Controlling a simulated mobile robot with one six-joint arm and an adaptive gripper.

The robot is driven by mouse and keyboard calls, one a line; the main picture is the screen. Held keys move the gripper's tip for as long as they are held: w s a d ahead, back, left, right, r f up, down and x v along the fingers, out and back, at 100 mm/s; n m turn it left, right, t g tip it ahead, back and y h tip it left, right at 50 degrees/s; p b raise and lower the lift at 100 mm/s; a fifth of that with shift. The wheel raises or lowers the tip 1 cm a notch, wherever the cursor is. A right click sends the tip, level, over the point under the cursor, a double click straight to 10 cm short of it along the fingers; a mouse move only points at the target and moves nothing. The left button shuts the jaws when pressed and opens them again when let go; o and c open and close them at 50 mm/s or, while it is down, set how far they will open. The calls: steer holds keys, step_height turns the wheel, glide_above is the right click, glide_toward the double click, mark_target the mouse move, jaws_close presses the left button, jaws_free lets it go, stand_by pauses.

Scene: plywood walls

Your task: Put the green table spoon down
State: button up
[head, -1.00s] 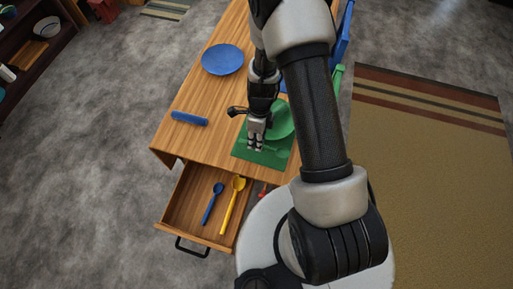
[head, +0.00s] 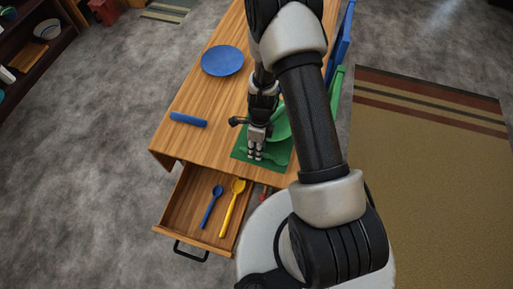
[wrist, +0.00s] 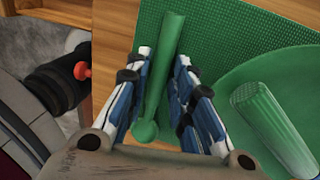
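The green table spoon (wrist: 158,85) shows in the wrist view against the green mat (wrist: 210,25), between my gripper's fingers. My gripper (wrist: 165,57) is open, with a narrow gap on each side of the spoon. The spoon appears to lie on the mat, beside the green plate (wrist: 235,85). In the head view my gripper (head: 255,156) points down over the near part of the mat (head: 240,151). The spoon is hard to make out there, green on green.
The open drawer (head: 187,222) below holds a blue spoon (head: 211,207) and a yellow spoon (head: 232,207).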

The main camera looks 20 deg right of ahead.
steer(key=shift+o, duration=1.1)
step_height(320, 180, up, 24)
steer(key=w+n+t+p, duration=0.2)
steer(key=n+p, duration=0.2)
steer(key=n, duration=0.2)
steer(key=s+r+n+t, duration=0.2)
steer(key=s+r+n, duration=0.6)
steer(key=r, duration=0.3)
steer(key=s+r+n+t+h, duration=0.1)
steer(key=s+r+n+t, duration=0.1)
steer(key=s+r+n, duration=0.7)
steer(key=shift+r+n, duration=0.85)
steer(key=shift+n, duration=0.25)
